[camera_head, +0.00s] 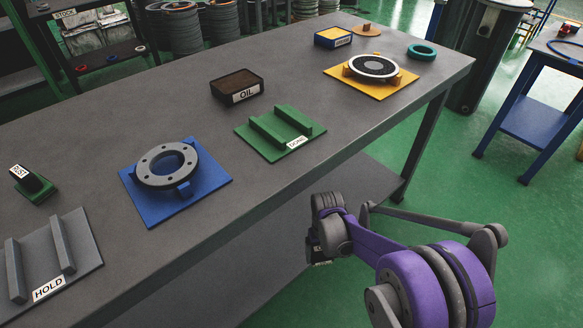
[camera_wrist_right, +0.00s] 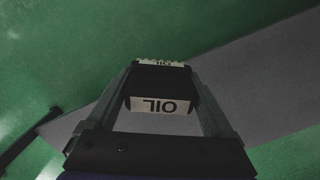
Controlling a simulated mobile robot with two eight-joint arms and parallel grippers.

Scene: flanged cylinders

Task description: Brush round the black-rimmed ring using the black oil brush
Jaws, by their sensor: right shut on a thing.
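The black oil brush (camera_wrist_right: 162,88) is between the fingers of my right gripper (camera_wrist_right: 168,95), which is shut on it; its OIL label faces the camera. In the head view my right gripper (camera_head: 318,250) is beyond the table's front edge, over the green floor, apart from both rings. One ring (camera_head: 373,66) on the yellow plate has a pale band, a dark middle and a dark edge. Another ring (camera_head: 167,164), grey with bolt holes, sits on the blue plate. I cannot tell for sure which is the black-rimmed one. My left gripper is out of view.
A green ring (camera_head: 422,51) and a blue-and-yellow box (camera_head: 333,38) are at the back.

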